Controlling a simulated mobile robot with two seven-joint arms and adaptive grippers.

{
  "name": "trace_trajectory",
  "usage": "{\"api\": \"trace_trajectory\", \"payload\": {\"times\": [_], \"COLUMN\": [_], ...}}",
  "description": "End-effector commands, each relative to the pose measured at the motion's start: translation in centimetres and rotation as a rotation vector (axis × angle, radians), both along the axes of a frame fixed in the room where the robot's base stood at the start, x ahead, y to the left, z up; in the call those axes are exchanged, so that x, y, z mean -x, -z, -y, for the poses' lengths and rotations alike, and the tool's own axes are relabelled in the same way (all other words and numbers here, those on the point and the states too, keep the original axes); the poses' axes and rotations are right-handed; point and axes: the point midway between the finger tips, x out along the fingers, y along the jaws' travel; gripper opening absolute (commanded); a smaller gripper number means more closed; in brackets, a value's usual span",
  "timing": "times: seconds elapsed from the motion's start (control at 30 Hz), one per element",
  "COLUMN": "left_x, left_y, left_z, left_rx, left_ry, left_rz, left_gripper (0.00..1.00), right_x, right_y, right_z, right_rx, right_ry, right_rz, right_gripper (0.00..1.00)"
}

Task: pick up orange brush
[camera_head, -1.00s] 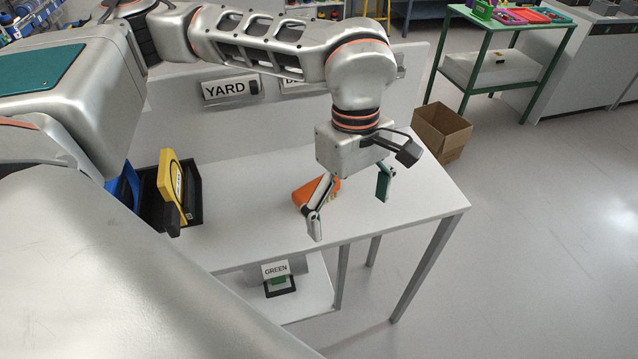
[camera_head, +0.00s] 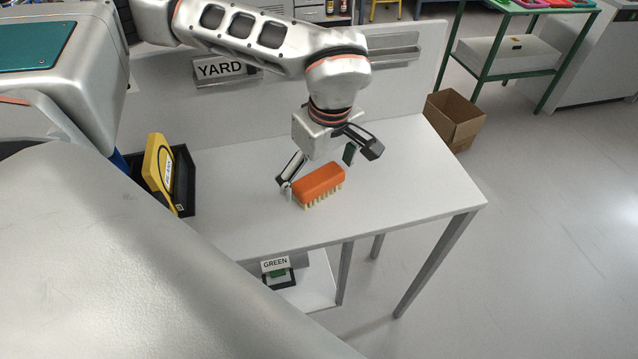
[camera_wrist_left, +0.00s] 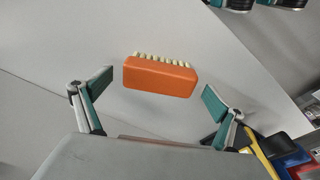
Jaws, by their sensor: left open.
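The orange brush (camera_head: 319,182) lies on the white table (camera_head: 420,185), its pale bristles facing the table's front edge. My left gripper (camera_head: 319,172) is open just behind the brush, with one finger near its left end and the other behind its right end. In the left wrist view the brush (camera_wrist_left: 160,77) lies beyond and between the two spread fingertips of the left gripper (camera_wrist_left: 158,88), with gaps on both sides. No contact shows. My right gripper is not in view.
A black tray (camera_head: 186,190) with a yellow item (camera_head: 158,168) stands at the table's left. A sign reading YARD (camera_head: 220,69) is on the back panel. A lower shelf holds a GREEN sign (camera_head: 275,264). A cardboard box (camera_head: 455,120) is on the floor. The table's right side is clear.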

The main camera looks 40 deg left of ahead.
Motion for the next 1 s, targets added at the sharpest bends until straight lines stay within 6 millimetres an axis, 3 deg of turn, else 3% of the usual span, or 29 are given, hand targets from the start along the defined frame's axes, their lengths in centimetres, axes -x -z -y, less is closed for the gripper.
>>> {"api": "trace_trajectory", "payload": {"times": [0.27,0.43,0.47,0.8,1.0], "left_x": [-0.1,-0.1,-0.1,-0.1,-0.2], "left_y": [0.9,0.9,0.8,0.7,-0.7], "left_z": [-0.1,-0.1,-0.1,-0.1,-0.1], "left_rx": [0.000,0.000,0.000,0.000,0.001], "left_ry": [0.000,0.000,0.000,0.000,0.001], "left_rz": [0.001,0.001,0.001,0.001,0.004], "left_gripper": [0.96,0.57,0.54,0.53,0.53], "right_x": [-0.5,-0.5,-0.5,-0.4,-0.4], "right_y": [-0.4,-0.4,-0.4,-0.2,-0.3], "right_z": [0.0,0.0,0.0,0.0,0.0], "right_rx": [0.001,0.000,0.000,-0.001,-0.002], "right_ry": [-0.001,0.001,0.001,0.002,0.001], "right_rz": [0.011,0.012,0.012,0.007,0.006], "right_gripper": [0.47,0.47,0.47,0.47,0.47]}}
